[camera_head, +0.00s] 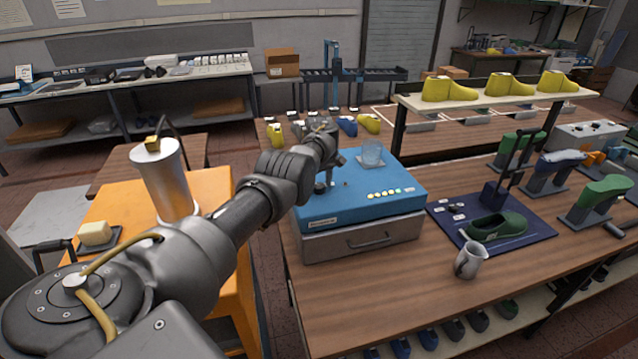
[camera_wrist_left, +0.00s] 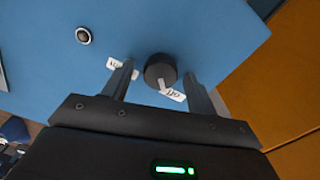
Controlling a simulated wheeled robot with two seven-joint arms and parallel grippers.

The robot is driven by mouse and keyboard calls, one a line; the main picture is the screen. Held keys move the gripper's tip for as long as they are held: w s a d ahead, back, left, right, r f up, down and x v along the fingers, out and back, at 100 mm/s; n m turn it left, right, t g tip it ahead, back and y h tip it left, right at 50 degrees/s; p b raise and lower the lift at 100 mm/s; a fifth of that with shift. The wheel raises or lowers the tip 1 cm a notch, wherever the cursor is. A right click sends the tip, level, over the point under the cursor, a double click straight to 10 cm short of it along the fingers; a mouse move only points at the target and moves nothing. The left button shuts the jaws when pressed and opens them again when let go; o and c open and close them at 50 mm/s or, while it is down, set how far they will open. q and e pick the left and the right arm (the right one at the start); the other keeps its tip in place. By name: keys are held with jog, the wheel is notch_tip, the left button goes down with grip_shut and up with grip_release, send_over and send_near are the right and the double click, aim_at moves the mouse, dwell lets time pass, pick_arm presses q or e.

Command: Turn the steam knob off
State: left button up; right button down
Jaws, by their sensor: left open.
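The steam knob (camera_wrist_left: 158,70) is a round black dial on the blue machine top, seen in the left wrist view. A white mark shows on its lower edge, close to a small label reading "off" (camera_wrist_left: 172,94). Another label (camera_wrist_left: 122,67), partly hidden by a finger, lies on its left. My left gripper (camera_wrist_left: 162,76) is open, with one finger on each side of the knob; I cannot tell whether they touch it. In the head view my left gripper (camera_head: 328,172) is over the left part of the blue machine (camera_head: 375,206). My right gripper is not in view.
A metal jug (camera_head: 470,261) and a green shoe (camera_head: 494,227) on a blue mat are to the right. A silver canister (camera_head: 165,185) stands at left.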

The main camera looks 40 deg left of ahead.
aim_at(319, 185)
pick_arm(q)
notch_tip(319, 185, up, 11)
jog(key=b, duration=0.1)
jog(key=shift+b, duration=0.4)
jog(key=shift+w+f, duration=0.1)
jog(key=shift+f, duration=0.05)
